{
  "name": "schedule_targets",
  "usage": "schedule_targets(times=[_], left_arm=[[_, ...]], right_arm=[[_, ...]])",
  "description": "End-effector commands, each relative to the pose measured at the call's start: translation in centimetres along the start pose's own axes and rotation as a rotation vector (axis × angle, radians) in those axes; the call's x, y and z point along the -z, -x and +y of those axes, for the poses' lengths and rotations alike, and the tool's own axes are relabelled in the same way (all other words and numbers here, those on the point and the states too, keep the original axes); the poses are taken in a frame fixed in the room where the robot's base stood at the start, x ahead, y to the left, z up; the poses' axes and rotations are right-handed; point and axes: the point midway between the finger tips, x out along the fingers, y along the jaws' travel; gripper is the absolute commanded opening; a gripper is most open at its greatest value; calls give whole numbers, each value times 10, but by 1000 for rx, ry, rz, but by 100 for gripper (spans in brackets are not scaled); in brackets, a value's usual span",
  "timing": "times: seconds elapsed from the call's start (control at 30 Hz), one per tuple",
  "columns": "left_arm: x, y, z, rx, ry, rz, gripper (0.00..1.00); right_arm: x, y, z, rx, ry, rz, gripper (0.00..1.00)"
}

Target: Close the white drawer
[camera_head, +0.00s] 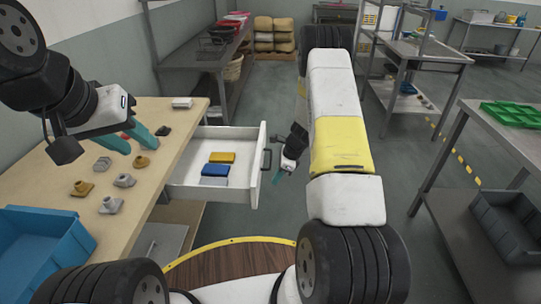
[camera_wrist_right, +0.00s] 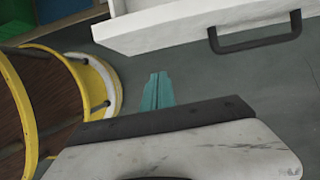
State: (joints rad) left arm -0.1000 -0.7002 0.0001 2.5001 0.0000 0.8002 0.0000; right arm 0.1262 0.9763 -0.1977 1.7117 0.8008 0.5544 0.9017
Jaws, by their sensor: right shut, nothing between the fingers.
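The white drawer (camera_head: 190,150) stands pulled out from the right side of the wooden workbench. Its front panel (camera_head: 257,165) has a dark handle (camera_head: 266,160), and the panel and handle also show at the top of the right wrist view (camera_wrist_right: 255,40). Inside lie a yellow block, a blue block and a grey block. My right gripper (camera_head: 277,180) is shut and empty, just right of the drawer front and apart from it; its teal fingers show together in the right wrist view (camera_wrist_right: 157,90). My left gripper (camera_head: 130,143) is above the workbench, its teal fingers apart.
The workbench (camera_head: 60,160) carries several small brown and grey fittings and a blue bin (camera_head: 40,250). A grey shelf table (camera_head: 205,50) stands behind the drawer. Metal tables (camera_head: 420,50) are at the right.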

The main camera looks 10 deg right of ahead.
Motion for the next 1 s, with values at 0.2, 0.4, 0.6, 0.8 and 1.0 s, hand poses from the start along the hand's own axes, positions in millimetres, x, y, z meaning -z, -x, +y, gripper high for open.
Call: schedule_targets(times=[0.2, 0.4, 0.6, 0.8, 1.0], left_arm=[[0, 0, 0, 0, 0, 0, 36], [0, 0, 0, 0, 0, 0, 36], [0, 0, 0, 0, 0, 0, 36], [0, 0, 0, 0, 0, 0, 36], [0, 0, 0, 0, 0, 0, 36]], right_arm=[[-17, -32, 0, -1, 6, -1, 0], [-34, -38, 0, 0, 3, 0, 0], [-38, -40, 0, 0, 2, 0, 0], [-38, -39, 0, 0, 2, 0, 0], [-39, -40, 0, 0, 2, -1, 0]])
